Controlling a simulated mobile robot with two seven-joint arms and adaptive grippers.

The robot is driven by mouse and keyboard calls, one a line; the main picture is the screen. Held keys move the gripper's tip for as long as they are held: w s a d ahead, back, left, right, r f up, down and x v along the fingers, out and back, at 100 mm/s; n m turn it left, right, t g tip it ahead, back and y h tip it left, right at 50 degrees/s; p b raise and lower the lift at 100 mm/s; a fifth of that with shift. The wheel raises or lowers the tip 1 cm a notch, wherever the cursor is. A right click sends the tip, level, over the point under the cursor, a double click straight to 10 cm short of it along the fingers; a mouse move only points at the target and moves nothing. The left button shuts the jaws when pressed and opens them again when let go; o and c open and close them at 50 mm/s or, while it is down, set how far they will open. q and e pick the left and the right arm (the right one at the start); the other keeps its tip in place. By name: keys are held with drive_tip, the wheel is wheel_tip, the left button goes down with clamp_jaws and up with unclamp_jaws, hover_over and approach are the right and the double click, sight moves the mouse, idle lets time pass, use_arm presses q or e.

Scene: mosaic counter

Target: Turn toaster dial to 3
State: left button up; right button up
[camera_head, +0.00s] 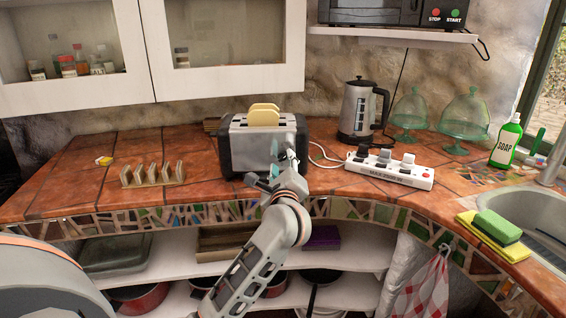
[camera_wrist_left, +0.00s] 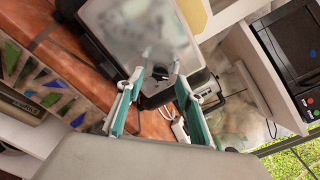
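The silver and black toaster (camera_head: 238,138) stands on the tiled counter with pale bread slices (camera_head: 264,114) in its top. My left gripper (camera_head: 272,165) is at the toaster's front right, covering part of that face. In the left wrist view my left gripper (camera_wrist_left: 160,80) has its two teal-padded fingers spread apart, with nothing held between them. The toaster's blurred silver face (camera_wrist_left: 140,32) lies just beyond the fingertips, with small dark controls on it. I cannot make out the dial's number or whether a finger touches it. My right gripper is not in view.
A wooden toast rack (camera_head: 152,175) stands to the left, and a white power strip (camera_head: 390,170) with plugs lies to the right. A kettle (camera_head: 356,112) and glass domes (camera_head: 464,115) stand behind. The counter between rack and toaster is clear.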

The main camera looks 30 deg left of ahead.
use_arm(q)
drive_tip(key=shift+x, duration=0.9)
clamp_jaws()
